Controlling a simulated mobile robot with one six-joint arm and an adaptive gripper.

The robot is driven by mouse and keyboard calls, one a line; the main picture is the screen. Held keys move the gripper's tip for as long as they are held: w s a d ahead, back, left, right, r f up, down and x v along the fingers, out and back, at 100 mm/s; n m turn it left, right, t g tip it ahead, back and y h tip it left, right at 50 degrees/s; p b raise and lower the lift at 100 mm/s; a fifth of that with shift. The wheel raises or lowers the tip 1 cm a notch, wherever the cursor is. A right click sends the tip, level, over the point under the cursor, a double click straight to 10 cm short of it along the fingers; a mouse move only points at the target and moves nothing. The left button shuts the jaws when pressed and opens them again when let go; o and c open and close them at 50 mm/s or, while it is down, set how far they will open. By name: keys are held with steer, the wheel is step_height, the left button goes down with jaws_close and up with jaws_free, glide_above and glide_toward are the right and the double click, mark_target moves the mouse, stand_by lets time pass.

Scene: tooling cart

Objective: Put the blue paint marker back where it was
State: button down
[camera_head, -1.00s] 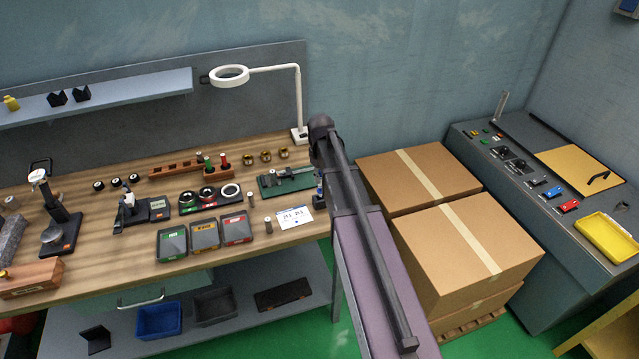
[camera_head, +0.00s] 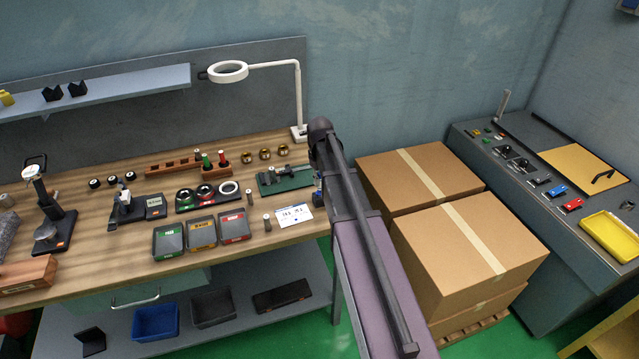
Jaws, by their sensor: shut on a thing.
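My dark arm (camera_head: 365,230) rises from the lower middle to a joint at the right end of the workbench. A small dark and blue piece (camera_head: 317,199) shows at the arm's left edge, too small to identify. No blue paint marker can be made out for certain. A long wooden rack (camera_head: 165,169) lies toward the back of the bench. A green-topped marker (camera_head: 206,161) and a red-topped marker (camera_head: 223,159) stand upright at its right end.
The wooden bench (camera_head: 110,265) holds three labelled trays (camera_head: 202,232), a green fixture (camera_head: 287,180), a white card (camera_head: 293,215) and small upright cylinders (camera_head: 267,222). A ring lamp (camera_head: 228,72) overhangs the back. Cardboard boxes (camera_head: 470,240) stand right of my arm, before a grey console (camera_head: 540,210).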

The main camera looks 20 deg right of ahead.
steer(key=shift+f+b, duration=0.35)
steer(key=shift+f, duration=0.05)
steer(key=c, duration=0.6)
jaws_free()
steer(key=shift+r, duration=0.25)
step_height(320, 180, up, 12)
steer(key=p, duration=1.2)
steer(key=shift+r+p, duration=0.15)
steer(key=shift+p, duration=0.25)
steer(key=s+a+m, duration=0.1)
steer(key=s+a, duration=0.2)
steer(key=s, duration=0.4)
steer(key=s+a+m, duration=0.1)
steer(key=s+a, duration=0.2)
steer(key=s, duration=0.3)
steer(key=s+a+m, duration=0.1)
steer(key=s+a, duration=0.3)
steer(key=s, duration=0.3)
steer(key=shift+s+m, duration=0.3)
steer(key=shift+s, duration=0.05)
